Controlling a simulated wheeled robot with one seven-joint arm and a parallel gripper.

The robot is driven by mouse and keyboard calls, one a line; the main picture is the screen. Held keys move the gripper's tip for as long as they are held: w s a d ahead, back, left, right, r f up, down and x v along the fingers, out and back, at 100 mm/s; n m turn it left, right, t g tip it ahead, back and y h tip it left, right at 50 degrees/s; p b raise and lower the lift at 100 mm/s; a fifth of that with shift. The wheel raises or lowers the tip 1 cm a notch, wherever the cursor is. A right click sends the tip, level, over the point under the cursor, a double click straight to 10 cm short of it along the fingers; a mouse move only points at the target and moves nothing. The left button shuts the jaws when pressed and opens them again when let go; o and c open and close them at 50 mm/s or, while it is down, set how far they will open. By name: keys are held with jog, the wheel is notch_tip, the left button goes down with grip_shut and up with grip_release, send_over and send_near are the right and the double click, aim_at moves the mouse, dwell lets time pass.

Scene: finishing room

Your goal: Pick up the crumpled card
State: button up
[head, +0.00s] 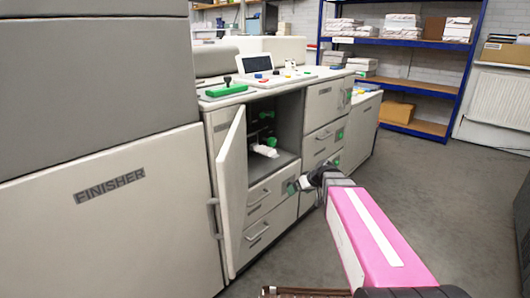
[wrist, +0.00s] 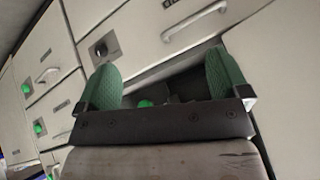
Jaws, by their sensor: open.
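The crumpled card (head: 264,150) is a small white piece inside the open compartment of the printing machine, below green knobs (head: 271,141). My gripper (head: 293,186) is in front of the machine, to the right of and lower than the card, apart from it. In the wrist view my gripper (wrist: 163,72) shows two green pads spread wide with nothing held between them. I cannot make out the card in the wrist view.
The compartment's door (head: 231,190) stands open on the left, by the FINISHER cabinet (head: 110,220). Drawers (head: 268,197) lie below the opening. A control panel (head: 256,65) is on top. Blue shelving (head: 410,44) stands behind. The grey floor (head: 440,190) at right is clear.

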aim_at(273, 151)
jog(key=w+a+r+n+t+y, duration=0.4)
jog(key=w+a+r, duration=0.1)
jog(key=w+r, duration=0.75)
jog(key=x, duration=1)
jog(key=shift+s+a+r, duration=0.25)
jog(key=shift+a+r, duration=0.1)
jog(key=shift+r, duration=0.05)
jog(key=c, duration=1)
